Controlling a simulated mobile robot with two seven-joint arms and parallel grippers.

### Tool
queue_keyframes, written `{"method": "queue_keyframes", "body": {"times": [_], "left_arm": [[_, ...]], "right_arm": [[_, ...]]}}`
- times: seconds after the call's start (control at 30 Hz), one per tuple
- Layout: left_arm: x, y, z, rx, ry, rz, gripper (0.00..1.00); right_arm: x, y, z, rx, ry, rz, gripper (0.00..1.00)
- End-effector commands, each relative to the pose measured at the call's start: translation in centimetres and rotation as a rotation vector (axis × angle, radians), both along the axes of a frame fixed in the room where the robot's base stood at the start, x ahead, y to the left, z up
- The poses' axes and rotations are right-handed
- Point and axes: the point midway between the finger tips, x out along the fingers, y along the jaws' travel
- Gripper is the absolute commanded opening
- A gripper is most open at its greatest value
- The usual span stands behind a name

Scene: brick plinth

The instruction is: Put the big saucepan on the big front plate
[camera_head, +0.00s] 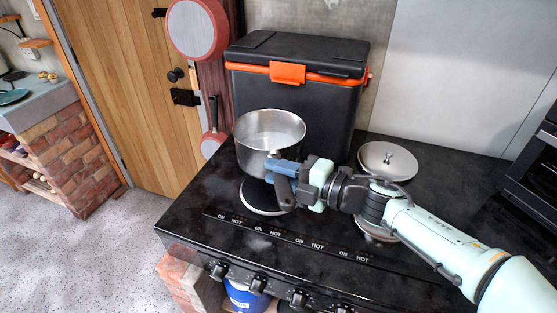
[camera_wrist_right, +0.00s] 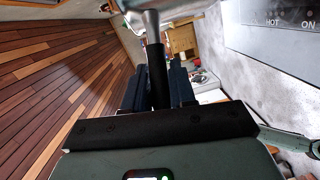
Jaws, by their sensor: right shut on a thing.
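The big saucepan (camera_head: 262,150) is an open, shiny steel pot in the head view, upright at the left of the black stove top. My right gripper (camera_head: 283,180) is shut on its handle, on the pan's near side. In the right wrist view the dark handle (camera_wrist_right: 157,75) runs between the fingers (camera_wrist_right: 158,92). The front left plate (camera_head: 257,197), dark with a pale rim, shows just below the pan and is partly hidden by the pan and gripper. I cannot tell how far the pan is above the stove. My left gripper is not in view.
A black cool box with an orange latch (camera_head: 287,74) stands close behind the pan. A steel lid (camera_head: 388,160) lies at the back right of the stove. Another plate (camera_head: 372,235) is partly under my right arm. Control knobs (camera_head: 258,284) line the front edge.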

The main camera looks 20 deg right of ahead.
Motion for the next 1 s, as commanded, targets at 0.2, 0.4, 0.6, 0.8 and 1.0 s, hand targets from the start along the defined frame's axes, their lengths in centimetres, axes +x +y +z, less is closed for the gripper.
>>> {"method": "queue_keyframes", "body": {"times": [0.2, 0.4, 0.6, 0.8, 1.0], "left_arm": [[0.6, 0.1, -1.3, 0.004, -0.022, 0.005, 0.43], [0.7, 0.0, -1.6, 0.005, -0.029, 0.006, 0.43], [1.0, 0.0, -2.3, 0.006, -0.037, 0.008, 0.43], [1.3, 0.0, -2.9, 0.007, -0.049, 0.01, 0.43], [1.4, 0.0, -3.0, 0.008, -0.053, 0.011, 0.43]], "right_arm": [[0.0, 0.0, -4.0, 0.001, -0.009, 0.003, 0.0], [0.0, 0.0, -5.2, 0.001, -0.012, 0.002, 0.0], [0.0, 0.0, -7.6, 0.001, -0.009, 0.003, 0.0], [0.0, 0.0, -10.3, 0.0, -0.011, 0.002, 0.0], [0.0, 0.0, -10.9, 0.001, -0.014, 0.003, 0.0]]}}
